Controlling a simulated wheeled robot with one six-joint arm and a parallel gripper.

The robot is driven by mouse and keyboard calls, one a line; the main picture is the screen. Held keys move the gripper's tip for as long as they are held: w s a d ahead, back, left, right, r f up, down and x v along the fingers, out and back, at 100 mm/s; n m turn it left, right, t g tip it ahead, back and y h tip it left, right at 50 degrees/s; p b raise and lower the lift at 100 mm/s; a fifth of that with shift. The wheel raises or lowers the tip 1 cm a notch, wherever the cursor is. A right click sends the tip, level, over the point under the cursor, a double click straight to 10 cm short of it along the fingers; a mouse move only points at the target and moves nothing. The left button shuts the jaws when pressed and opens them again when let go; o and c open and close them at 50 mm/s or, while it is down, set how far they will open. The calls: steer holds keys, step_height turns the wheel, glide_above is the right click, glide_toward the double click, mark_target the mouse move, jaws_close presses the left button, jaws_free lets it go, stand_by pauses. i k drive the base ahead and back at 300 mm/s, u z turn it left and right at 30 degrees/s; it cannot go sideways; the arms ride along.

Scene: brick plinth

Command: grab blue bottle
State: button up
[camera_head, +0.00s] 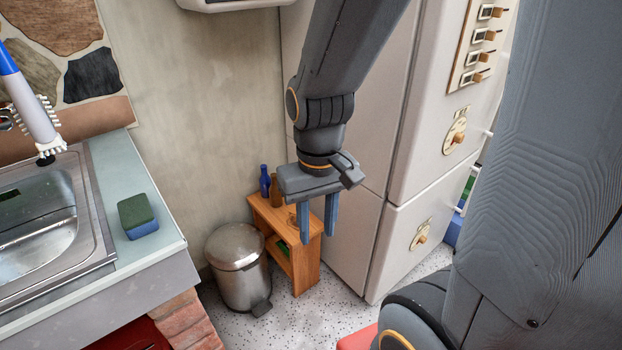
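The blue bottle (265,181) stands upright at the back left of a small wooden shelf unit's top (263,213), close to the wall. A brown bottle (277,189) stands right beside it. My gripper (318,226) points down in front of the shelf unit, to the right of the blue bottle and nearer the camera. Its two blue-grey fingers are apart with nothing between them. The gripper's body covers part of the shelf top to the right of the bottles.
A metal pedal bin (239,268) stands left of the shelf unit. A white fridge (345,225) rises close on the right. A sink (45,235) and a counter with a green-and-blue sponge (138,216) are at left. Speckled floor (290,325) is clear in front of the shelf.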

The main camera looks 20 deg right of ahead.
mark_target(266, 180)
steer(key=z, duration=0.1)
steer(key=i, duration=1)
